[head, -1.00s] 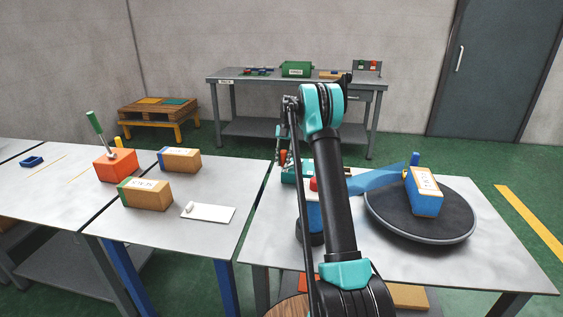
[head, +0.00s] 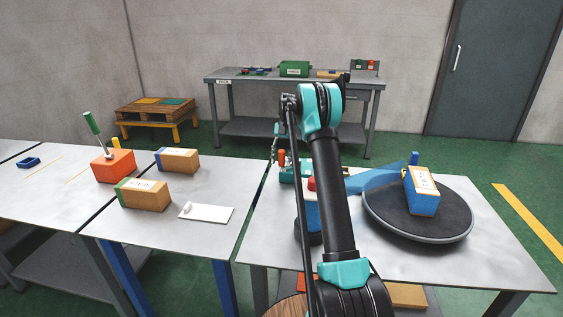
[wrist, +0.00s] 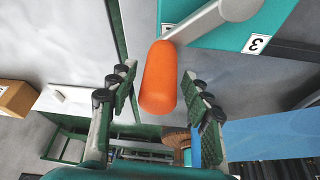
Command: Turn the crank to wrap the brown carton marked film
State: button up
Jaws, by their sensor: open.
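The brown carton (head: 421,191) stands on the dark round turntable (head: 447,228) in the head view. It has a white label on top and blue film around its sides. A blue film strip (head: 375,180) runs from the left to it. The crank's orange knob (wrist: 158,78) fills the middle of the wrist view, on a grey crank arm (wrist: 218,18) at a teal housing (wrist: 195,10). My gripper (wrist: 162,92) is open, with one finger on each side of the knob and gaps visible. In the head view the gripper is small and partly hidden by my arm.
On the left table stand two cartons (head: 144,195) (head: 178,160), an orange box (head: 114,165) with a green-handled lever, and a white plate (head: 206,213). A workbench (head: 290,80) stands at the back.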

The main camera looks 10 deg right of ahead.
jog(key=v, duration=1.1)
